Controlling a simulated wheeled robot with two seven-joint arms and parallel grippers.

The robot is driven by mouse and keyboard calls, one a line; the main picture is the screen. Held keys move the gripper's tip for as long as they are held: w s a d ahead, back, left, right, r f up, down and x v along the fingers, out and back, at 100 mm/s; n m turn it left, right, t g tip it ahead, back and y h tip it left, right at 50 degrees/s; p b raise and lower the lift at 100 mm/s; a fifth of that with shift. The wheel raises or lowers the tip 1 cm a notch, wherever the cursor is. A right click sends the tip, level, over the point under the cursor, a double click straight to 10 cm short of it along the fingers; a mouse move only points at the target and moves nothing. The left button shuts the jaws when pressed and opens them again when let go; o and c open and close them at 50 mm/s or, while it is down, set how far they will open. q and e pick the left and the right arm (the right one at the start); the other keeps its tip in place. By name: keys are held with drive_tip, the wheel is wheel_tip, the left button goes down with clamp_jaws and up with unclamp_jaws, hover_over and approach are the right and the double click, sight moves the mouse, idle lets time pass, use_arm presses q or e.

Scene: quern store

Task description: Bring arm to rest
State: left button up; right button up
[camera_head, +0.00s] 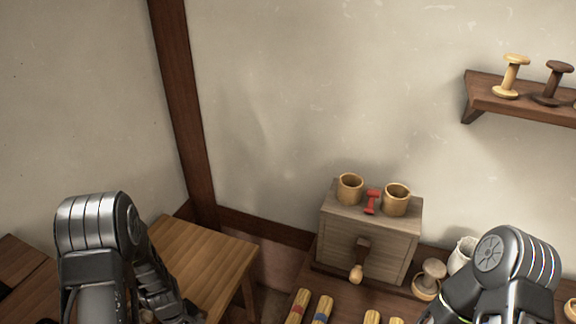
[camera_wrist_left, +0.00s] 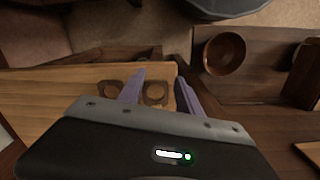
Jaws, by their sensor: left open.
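My left arm (camera_head: 95,235) comes in at the lower left of the head view, bent beside a light wooden table (camera_head: 205,255). Its gripper is hidden in that view. In the left wrist view my left gripper (camera_wrist_left: 162,84) shows two purple fingers, spread apart with nothing held between them. They are over a light wooden surface (camera_wrist_left: 50,90) with two dark rings, one of which (camera_wrist_left: 155,93) appears between the fingers. I cannot tell the height above it. My right arm (camera_head: 500,262) shows at the lower right; its gripper is out of view.
A wooden box with a crank (camera_head: 340,235) stands against the wall, bearing two cups (camera_head: 350,188) (camera_head: 396,200) and a red spool (camera_head: 371,201). A wall shelf (camera_head: 525,102) holds spools. A brown bowl (camera_wrist_left: 224,53) sits right of the left gripper.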

use_arm(q)
drive_tip(key=s+d+f+m+h, duration=0.1)
drive_tip(key=s+d+m, duration=0.4)
drive_tip(key=d, duration=0.7)
drive_tip(key=s+d+f+m+h, duration=0.1)
drive_tip(key=s+d+m+h, duration=0.1)
drive_tip(key=s+d+m, duration=0.3)
drive_tip(key=s+d, duration=0.3)
drive_tip(key=d, duration=0.3)
drive_tip(key=shift+d+f+t+h, duration=0.2)
drive_tip(key=shift+d+t+h, duration=0.1)
drive_tip(key=shift+d+h, duration=0.1)
drive_tip(key=shift+o, duration=0.5)
drive_tip(key=shift+s, duration=0.1)
